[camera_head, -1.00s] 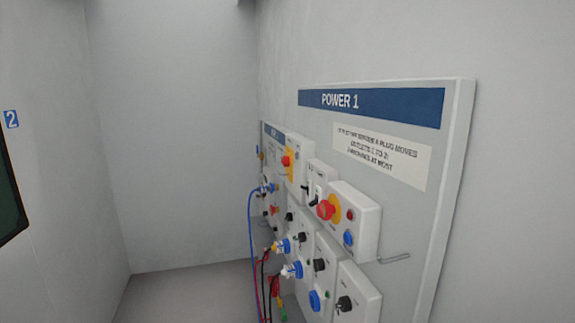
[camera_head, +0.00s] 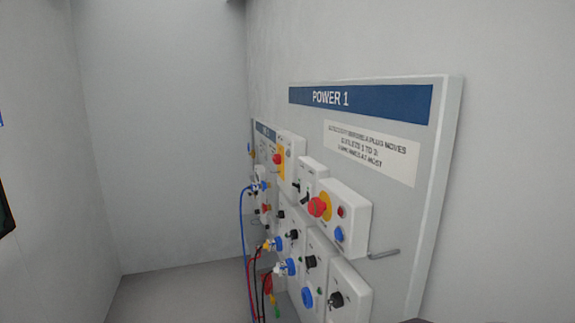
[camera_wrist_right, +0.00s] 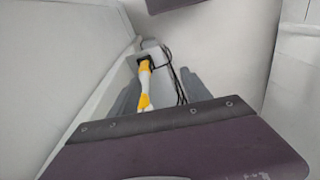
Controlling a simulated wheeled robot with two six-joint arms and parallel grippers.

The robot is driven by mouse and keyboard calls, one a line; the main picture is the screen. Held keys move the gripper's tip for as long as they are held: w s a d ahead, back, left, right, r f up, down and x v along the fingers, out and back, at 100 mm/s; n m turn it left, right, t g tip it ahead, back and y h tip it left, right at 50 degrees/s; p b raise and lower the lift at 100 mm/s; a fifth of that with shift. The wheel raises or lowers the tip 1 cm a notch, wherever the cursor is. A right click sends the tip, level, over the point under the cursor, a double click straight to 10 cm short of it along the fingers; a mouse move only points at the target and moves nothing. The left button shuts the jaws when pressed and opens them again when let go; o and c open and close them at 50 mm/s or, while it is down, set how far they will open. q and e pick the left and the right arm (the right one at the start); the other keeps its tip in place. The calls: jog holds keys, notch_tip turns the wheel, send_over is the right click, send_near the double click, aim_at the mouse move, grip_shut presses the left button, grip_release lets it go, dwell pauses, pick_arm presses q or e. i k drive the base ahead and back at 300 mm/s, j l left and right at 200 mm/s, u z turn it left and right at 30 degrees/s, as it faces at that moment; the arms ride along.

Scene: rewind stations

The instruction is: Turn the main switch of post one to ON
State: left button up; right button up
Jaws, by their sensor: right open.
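My right gripper (camera_wrist_right: 170,55) is open and empty in the right wrist view, with dark jaws at top and bottom. No panel control shows between them. My left gripper is not in view.
Blue, red and black cables (camera_head: 243,225) hang from plugs on the panel's left part. A bent metal hook (camera_head: 384,253) sticks out right of the mushroom-button box. A second panel (camera_head: 258,150) stands farther back. The floor (camera_head: 170,297) left of the panels looks clear.

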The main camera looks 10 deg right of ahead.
aim_at(276, 158)
jog(key=i+j+z, duration=0.45)
jog(key=j, duration=0.3)
jog(key=i+j+z, duration=0.25)
jog(key=j, duration=0.2)
